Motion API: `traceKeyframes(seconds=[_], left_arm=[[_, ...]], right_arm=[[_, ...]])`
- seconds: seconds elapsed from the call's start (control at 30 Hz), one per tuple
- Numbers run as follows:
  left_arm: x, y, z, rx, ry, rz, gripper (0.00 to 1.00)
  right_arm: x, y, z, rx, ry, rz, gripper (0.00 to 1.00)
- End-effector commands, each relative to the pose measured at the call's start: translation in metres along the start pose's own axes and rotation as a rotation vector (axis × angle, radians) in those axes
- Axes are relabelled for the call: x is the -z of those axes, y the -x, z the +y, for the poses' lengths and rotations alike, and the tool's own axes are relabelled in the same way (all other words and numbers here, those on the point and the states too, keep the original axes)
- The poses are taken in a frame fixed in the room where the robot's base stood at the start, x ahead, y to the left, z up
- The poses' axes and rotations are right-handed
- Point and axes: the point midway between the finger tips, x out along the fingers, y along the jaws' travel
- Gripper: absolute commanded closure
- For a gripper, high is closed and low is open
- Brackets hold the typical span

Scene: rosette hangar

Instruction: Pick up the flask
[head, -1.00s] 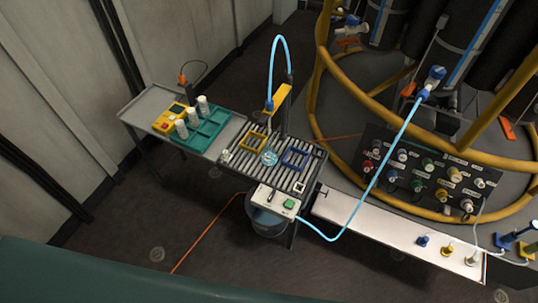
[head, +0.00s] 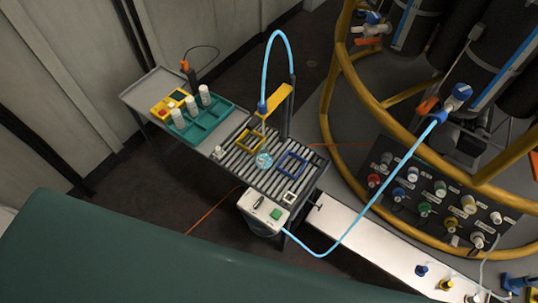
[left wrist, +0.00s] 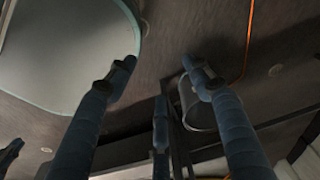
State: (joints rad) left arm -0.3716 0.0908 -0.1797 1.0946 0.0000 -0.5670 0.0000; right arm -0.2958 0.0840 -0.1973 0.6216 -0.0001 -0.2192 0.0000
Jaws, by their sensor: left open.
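The flask (head: 265,160) is a small, clear, round vessel with a light blue tint. In the head view it is upright on the slatted grey top of the cart (head: 262,182), between a yellow square frame (head: 250,140) and a blue square frame (head: 292,163). My left gripper (left wrist: 160,62) shows only in the left wrist view. Its dark blue fingers are spread apart with nothing between the tips. The flask is not visible in that view, so the distance to it cannot be told. My right gripper is in neither view.
A teal tray (head: 207,124) with white bottles stands left of the flask. A post with a yellow arm (head: 276,98) and a blue hose (head: 268,65) rises behind it. A white control box (head: 263,211) is at the cart's front. A grey bucket (left wrist: 198,105) shows in the wrist view.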

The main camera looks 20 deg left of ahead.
Motion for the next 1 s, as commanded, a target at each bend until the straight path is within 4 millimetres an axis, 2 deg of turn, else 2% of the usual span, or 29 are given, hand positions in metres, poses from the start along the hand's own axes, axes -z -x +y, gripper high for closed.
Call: traceKeyframes(seconds=[0.1,0.27,0.5,0.77,0.87,1.0], left_arm=[[0.024,0.012,-0.001,0.001,0.003,0.017,0.49],[0.058,0.038,-0.003,0.004,0.008,0.039,0.49],[0.108,0.104,-0.007,0.01,0.019,0.082,0.49],[0.142,0.168,-0.015,0.038,0.055,0.145,0.49],[0.156,0.19,-0.021,0.063,0.092,0.191,0.49],[0.192,0.22,-0.04,0.132,0.214,0.329,0.49]], right_arm=[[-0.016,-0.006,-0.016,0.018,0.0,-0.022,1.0],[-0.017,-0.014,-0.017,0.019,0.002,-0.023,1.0],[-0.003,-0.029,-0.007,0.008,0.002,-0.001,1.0],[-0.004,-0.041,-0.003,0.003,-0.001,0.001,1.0],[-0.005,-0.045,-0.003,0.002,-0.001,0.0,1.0],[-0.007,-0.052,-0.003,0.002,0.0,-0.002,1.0]])
